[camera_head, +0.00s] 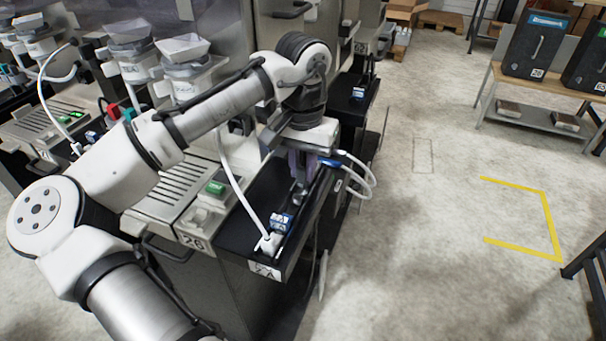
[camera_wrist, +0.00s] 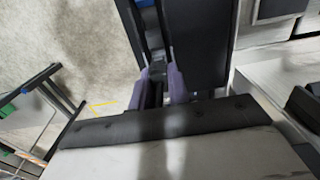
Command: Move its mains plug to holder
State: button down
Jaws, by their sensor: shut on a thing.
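My gripper (camera_head: 302,168) is low over the black shelf (camera_head: 262,200) at the front of the machine marked 26. Its two purple-grey fingers show in the wrist view (camera_wrist: 161,82), shut on a dark piece between them. I cannot tell what this piece is, as the fingers and wrist hide most of it. A white plug-like block (camera_head: 268,243) with a white cable is at the shelf's near end, apart from my gripper. A small blue and white block (camera_head: 282,222) is beside it. A blue connector (camera_head: 329,162) with looping white cables is just right of my gripper.
The machine's grey ribbed top (camera_head: 182,182) and a green switch (camera_head: 215,187) are left of the shelf. More machines stand behind. The concrete floor at right is open, with a yellow marking (camera_head: 548,215). A bench (camera_head: 540,88) with dark cases stands at the far right.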

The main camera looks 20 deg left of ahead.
jog(key=shift+f, duration=0.3)
jog(key=shift+f, duration=0.4)
jog(key=shift+f, duration=0.5)
dwell(1.3)
jog(key=c, duration=1.1)
grip_release()
jog(key=shift+o, duration=0.2)
notch_tip(320, 180, up, 7)
jog(key=p, duration=0.7)
jog(key=shift+r, duration=0.1)
